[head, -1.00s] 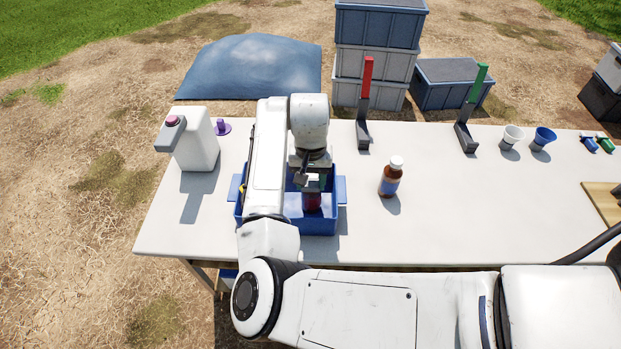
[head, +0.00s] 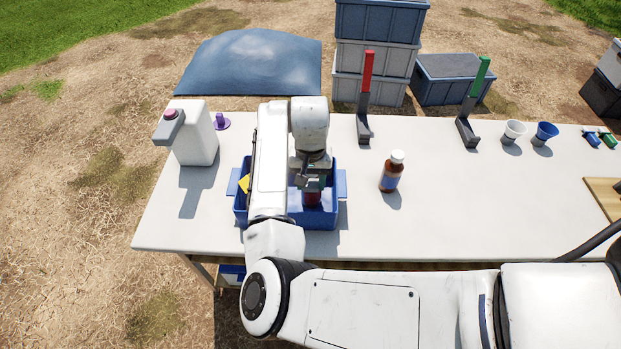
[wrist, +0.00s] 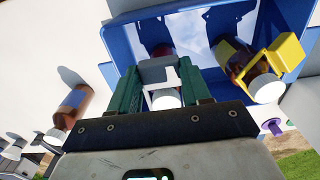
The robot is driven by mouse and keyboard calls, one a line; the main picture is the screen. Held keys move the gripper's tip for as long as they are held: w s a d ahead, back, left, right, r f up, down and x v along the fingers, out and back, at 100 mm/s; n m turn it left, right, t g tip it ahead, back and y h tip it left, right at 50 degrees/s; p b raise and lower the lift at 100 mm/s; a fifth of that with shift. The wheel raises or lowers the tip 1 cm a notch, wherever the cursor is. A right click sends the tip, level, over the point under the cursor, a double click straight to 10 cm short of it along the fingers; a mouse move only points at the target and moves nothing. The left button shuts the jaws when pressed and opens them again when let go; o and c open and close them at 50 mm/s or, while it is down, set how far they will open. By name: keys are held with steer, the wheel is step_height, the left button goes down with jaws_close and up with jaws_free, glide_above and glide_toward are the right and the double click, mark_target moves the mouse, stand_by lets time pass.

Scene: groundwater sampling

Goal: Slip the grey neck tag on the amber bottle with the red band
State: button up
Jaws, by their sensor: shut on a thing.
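The amber bottle with the red band (head: 312,198) stands in the blue crate, right under my gripper (head: 314,183). In the wrist view its dark red side (wrist: 160,50) and white cap (wrist: 166,99) show between the green fingers. My gripper (wrist: 158,82) is shut on the grey neck tag (wrist: 157,71), which is at the bottle's top, close to the cap. The fingers hide much of the tag and the neck, so I cannot tell whether it sits around the neck.
The blue crate (head: 341,184) also holds a bottle with a yellow tag (wrist: 287,52). An amber bottle with a blue band (head: 390,178) stands on the table to the right. A white jug (head: 196,140) is at left. Red (head: 367,72) and green (head: 481,78) handled tools are behind.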

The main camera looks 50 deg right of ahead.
steer(key=shift+f, duration=0.3)
steer(key=o, duration=0.9)
step_height(320, 180, up, 11)
steer(key=shift+f+b, duration=0.1)
steer(key=shift+b, duration=0.55)
stand_by(0.3)
